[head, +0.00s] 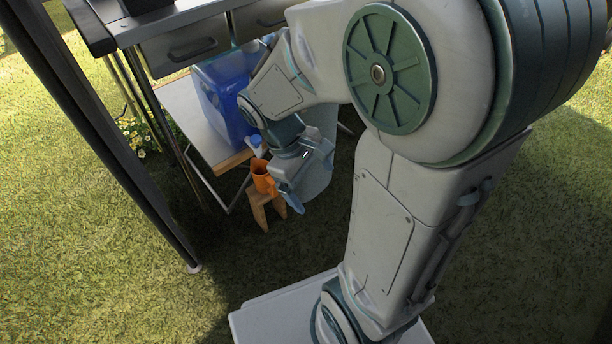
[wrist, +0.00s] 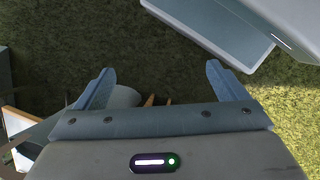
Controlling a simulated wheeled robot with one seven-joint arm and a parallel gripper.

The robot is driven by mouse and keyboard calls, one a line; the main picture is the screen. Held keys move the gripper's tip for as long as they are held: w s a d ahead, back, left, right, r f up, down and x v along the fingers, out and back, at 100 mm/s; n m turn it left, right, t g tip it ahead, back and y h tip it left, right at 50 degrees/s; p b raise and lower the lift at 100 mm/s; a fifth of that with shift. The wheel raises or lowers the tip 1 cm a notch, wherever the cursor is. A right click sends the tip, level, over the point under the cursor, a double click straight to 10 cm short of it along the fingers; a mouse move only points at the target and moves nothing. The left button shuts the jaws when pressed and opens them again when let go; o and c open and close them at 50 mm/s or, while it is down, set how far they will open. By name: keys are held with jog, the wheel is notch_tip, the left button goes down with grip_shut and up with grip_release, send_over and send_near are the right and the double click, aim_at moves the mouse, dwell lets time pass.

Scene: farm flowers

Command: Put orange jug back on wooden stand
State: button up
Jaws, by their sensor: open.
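The orange jug (head: 262,181) is upright at the top of the small wooden stand (head: 259,213) and appears to rest on it. My gripper (head: 308,184) is open, just right of the jug, with a finger close to the jug's right side. I cannot tell whether they touch. In the wrist view my gripper (wrist: 161,80) shows spread fingers with only grass between the tips. The jug is not visible there; small wooden bits, perhaps the stand (wrist: 150,100), show behind the gripper's edge.
A folding table (head: 196,118) stands behind, carrying a blue container (head: 222,97). A small white and blue item (head: 255,146) is at its front corner. A grey cylindrical container (head: 318,180) is behind my gripper. A dark post (head: 110,140) rises at left. Grass (head: 120,270) is open in front.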

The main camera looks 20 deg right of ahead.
jog(key=r+m+t+y, duration=0.1)
jog(key=m, duration=0.1)
jog(key=s+a+r+m+t+y, duration=0.1)
jog(key=r+m, duration=0.1)
jog(key=s+a+r+m+t+y, duration=0.1)
jog(key=m, duration=0.2)
jog(key=shift+s+r+y, duration=0.15)
jog(key=shift+r+y, duration=0.15)
jog(key=shift+r, duration=0.05)
jog(key=w+a+r+n+t+y+p, duration=0.1)
jog(key=w+a+r+n+p, duration=0.15)
jog(key=a+r+p, duration=0.6)
jog(key=w+a+r+n+t+y+p, duration=0.15)
jog(key=a+r+n+p, duration=0.35)
jog(key=r, duration=0.7)
jog(key=s+d+r+m+h+p, duration=0.1)
jog(key=s+d+r+m+p, duration=0.1)
jog(key=d+r+p, duration=0.4)
jog(key=s+d+r+m+h+p, duration=0.1)
jog(key=d+r+m+p, duration=0.4)
jog(key=r+p, duration=0.6)
jog(key=s+d+p, duration=0.1)
jog(key=d+p, duration=0.1)
jog(key=p, duration=0.2)
jog(key=shift+d+r+p, duration=0.25)
jog(key=shift+r+p, duration=0.15)
